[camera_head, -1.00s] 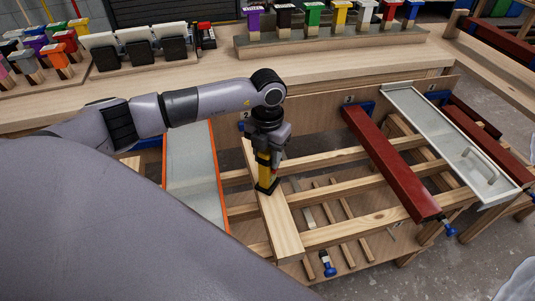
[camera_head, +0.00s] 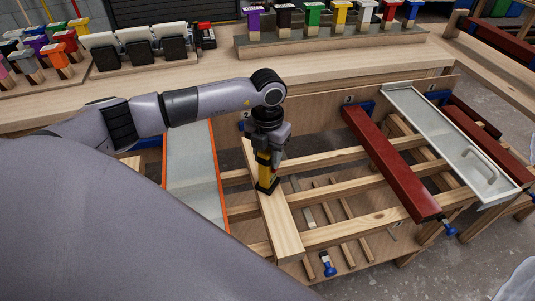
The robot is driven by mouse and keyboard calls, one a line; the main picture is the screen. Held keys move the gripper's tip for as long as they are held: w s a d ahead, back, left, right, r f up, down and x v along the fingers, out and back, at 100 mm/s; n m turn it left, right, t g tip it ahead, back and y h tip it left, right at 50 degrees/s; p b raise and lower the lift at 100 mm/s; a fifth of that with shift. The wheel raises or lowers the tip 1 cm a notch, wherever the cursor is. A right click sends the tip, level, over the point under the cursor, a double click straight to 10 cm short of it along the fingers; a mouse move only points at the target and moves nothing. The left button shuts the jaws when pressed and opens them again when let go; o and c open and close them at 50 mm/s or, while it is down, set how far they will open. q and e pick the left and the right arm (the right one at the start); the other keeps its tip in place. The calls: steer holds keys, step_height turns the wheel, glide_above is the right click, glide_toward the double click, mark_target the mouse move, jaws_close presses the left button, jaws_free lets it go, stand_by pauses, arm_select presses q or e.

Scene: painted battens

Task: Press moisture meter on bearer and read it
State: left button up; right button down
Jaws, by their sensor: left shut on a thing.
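My left gripper (camera_head: 268,150) points down, shut on a yellow and black moisture meter (camera_head: 264,171). The meter is upright, and its black lower end is at the top face of a bare pale wooden batten (camera_head: 283,228). From this angle it looks to touch the wood. The meter's display cannot be read here. The batten lies across the wooden bearers (camera_head: 346,233) of the rack, near the number 2 mark. My right gripper is not in view.
A dark red batten (camera_head: 392,168) lies to the right, and a grey metal tray with a handle (camera_head: 440,135) beyond it. An orange-edged pale panel (camera_head: 190,170) is left of the meter. Colored brushes (camera_head: 312,15) stand on the bench behind.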

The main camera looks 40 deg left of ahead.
arm_select(q)
steer(key=shift+r+p, duration=2.7)
steer(key=shift+r, duration=0.85)
steer(key=shift+d, duration=0.1)
steer(key=shift+s+d+r+m, duration=0.1)
steer(key=shift+d+r+m, duration=0.1)
steer(key=shift+m, duration=0.6)
steer(key=s+d+r+m, duration=0.3)
steer(key=d+r+m, duration=0.1)
steer(key=m, duration=1.3)
steer(key=s+d+r+m, duration=0.3)
steer(key=d+r+m, duration=0.1)
steer(key=m, duration=1.4)
steer(key=shift+r+p, duration=0.25)
steer(key=shift+p, duration=0.15)
